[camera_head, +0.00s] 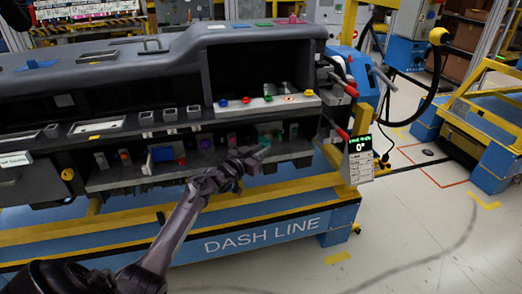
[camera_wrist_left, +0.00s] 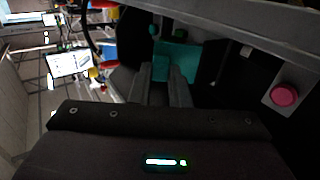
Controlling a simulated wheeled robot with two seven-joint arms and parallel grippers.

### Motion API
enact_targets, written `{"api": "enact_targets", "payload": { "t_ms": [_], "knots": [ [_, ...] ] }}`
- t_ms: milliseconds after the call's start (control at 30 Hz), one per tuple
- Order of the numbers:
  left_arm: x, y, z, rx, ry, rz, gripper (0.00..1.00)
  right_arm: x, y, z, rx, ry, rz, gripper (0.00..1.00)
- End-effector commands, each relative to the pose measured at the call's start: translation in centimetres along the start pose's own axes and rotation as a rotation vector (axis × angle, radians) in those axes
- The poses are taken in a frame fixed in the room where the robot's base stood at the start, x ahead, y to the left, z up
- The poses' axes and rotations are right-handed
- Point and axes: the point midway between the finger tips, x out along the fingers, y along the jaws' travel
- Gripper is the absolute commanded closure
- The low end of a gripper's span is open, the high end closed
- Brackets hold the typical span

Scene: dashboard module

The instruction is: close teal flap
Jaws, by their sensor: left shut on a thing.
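The teal flap (camera_wrist_left: 180,62) is in the upper middle of the left wrist view, in front of a dark recess. A narrow teal tab on it lies between the fingertips of my left gripper (camera_wrist_left: 161,82), which is shut on it. In the head view my left gripper (camera_head: 248,156) reaches the lower shelf of the dashboard module. The teal flap (camera_head: 265,142) shows only as a small patch at its fingertips. I cannot tell the flap's exact angle. My right gripper is not in view.
The dashboard module (camera_head: 130,90) rests on the blue and yellow DASH LINE stand (camera_head: 270,228). Coloured buttons line the ledge (camera_head: 290,102) above my gripper. A pink button (camera_wrist_left: 284,95) is at the right of the left wrist view. Open floor (camera_head: 420,230) lies to the right.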

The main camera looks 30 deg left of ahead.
Motion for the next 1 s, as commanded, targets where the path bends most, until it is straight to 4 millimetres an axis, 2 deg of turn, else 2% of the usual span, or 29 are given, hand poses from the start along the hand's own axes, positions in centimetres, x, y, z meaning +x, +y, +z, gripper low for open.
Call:
{"api": "enact_targets", "payload": {
  "t_ms": [333, 633, 767, 1000],
  "knots": [
    [0.4, 0.5, -0.1, -0.004, 0.001, -0.072, 1.00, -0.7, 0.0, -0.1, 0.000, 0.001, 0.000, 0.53],
    [1.8, 1.3, 0.0, -0.008, 0.001, -0.297, 1.00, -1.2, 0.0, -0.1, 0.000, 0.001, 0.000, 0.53],
    [2.6, 1.5, 0.2, -0.009, 0.001, -0.420, 1.00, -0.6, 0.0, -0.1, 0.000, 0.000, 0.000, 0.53],
    [4.0, 1.7, 0.4, -0.007, 0.002, -0.637, 1.00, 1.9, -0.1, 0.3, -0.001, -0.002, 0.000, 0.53]
  ]
}}
